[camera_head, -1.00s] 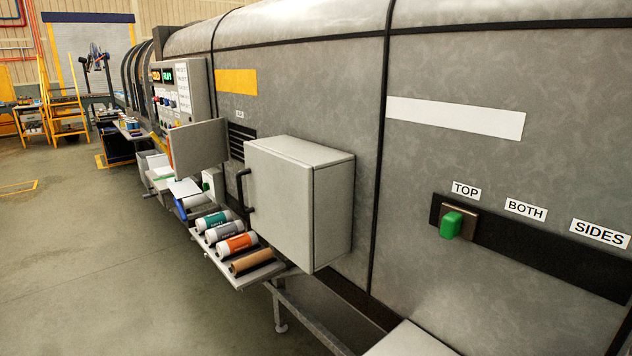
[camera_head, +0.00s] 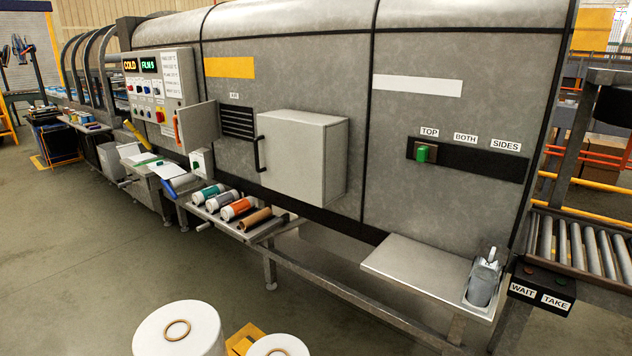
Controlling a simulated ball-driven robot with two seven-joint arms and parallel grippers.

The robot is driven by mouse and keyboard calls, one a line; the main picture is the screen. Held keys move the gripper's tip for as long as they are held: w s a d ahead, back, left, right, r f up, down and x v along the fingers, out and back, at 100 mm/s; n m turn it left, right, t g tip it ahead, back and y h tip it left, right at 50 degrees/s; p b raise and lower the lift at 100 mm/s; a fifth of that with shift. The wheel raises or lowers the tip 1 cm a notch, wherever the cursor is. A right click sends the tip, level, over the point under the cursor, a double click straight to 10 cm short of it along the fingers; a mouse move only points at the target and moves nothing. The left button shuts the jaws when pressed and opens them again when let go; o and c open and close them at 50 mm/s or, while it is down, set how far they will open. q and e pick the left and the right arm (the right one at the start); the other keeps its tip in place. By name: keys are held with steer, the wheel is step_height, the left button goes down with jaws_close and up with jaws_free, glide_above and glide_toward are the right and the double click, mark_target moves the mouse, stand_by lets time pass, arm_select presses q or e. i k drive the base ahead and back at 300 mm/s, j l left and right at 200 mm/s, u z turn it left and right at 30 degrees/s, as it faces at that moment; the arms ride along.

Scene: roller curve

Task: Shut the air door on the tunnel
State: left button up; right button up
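The air door (camera_head: 197,128) is a flat grey panel on the tunnel's long side, left of centre. It stands open, swung out to the left from the wall. An orange-red handle (camera_head: 177,131) shows at its outer left edge. Right of the door is the dark slatted vent (camera_head: 237,123) with a small label above it, uncovered. The grey tunnel (camera_head: 300,75) runs across the view. Neither of my grippers is in view.
A grey box with a black handle (camera_head: 305,155) juts out right of the vent. A shelf of coloured rolls (camera_head: 236,208) sits below. A control panel (camera_head: 155,90) is left of the door. White rolls (camera_head: 180,325) stand in front on the floor. The floor (camera_head: 90,240) at left is clear.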

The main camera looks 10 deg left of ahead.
mark_target(199, 124)
steer(key=k+j, duration=0.1)
steer(key=j, duration=0.3)
steer(key=k+j+z, duration=0.1)
steer(key=j, duration=0.3)
steer(key=k+j, duration=0.1)
steer(key=j, duration=0.25)
steer(key=k+j+z, duration=0.1)
steer(key=j, duration=0.3)
steer(key=i+j, duration=0.1)
steer(key=j, duration=0.6)
steer(key=i+j+z, duration=0.15)
steer(key=j, duration=1.2)
steer(key=i+j, duration=0.1)
steer(key=j, duration=0.4)
steer(key=i+j, duration=0.1)
steer(key=j, duration=0.4)
steer(key=i+j+z, duration=0.1)
steer(key=j, duration=0.35)
steer(key=i+j, duration=0.1)
steer(key=j, duration=0.4)
steer(key=i+j, duration=0.1)
steer(key=j, duration=0.4)
steer(key=z, duration=0.05)
